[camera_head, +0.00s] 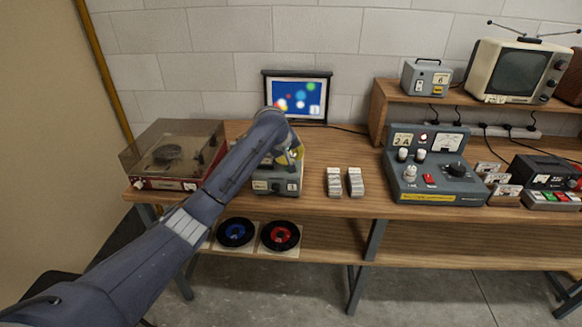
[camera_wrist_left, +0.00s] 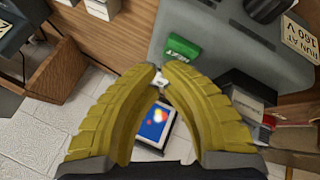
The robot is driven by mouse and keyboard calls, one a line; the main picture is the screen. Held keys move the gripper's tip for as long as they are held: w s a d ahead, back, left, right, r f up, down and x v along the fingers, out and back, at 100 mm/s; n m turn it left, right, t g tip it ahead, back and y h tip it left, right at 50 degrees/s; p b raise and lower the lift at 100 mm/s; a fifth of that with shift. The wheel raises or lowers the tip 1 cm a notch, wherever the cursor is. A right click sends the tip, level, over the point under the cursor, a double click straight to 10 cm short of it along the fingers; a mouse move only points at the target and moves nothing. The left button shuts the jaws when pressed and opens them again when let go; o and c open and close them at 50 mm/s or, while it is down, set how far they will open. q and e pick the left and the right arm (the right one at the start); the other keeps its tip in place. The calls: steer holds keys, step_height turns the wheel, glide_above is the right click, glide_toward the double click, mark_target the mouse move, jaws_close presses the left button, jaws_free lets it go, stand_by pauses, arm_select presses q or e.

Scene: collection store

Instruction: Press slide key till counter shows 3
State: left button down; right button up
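The grey slide projector (camera_head: 276,186) stands on the wooden bench, partly covered by my left arm. In the left wrist view its grey body (camera_wrist_left: 205,25) fills the upper right, with a green key (camera_wrist_left: 182,47) carrying white lettering. My left gripper (camera_head: 295,155) is over the projector. Its yellow fingers also show in the left wrist view (camera_wrist_left: 159,68), curved together with tips meeting or nearly so, empty, just beside the green key in the picture. Contact with the key cannot be told. I cannot read a counter on the projector. My right gripper is not in view.
A lit screen (camera_head: 297,98) with coloured dots stands behind. A record player (camera_head: 165,183) is at left, two slide stacks (camera_head: 334,182) (camera_head: 355,182) and a grey-blue control console (camera_head: 435,185) at right. A grey box marked 6 (camera_head: 425,78) sits on the shelf.

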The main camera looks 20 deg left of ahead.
arm_select(q)
steer(key=shift+f, duration=0.5)
stand_by(0.5)
steer(key=shift+r, duration=0.1)
stand_by(0.3)
steer(key=shift+r, duration=0.8)
steer(key=shift+r, duration=2.5)
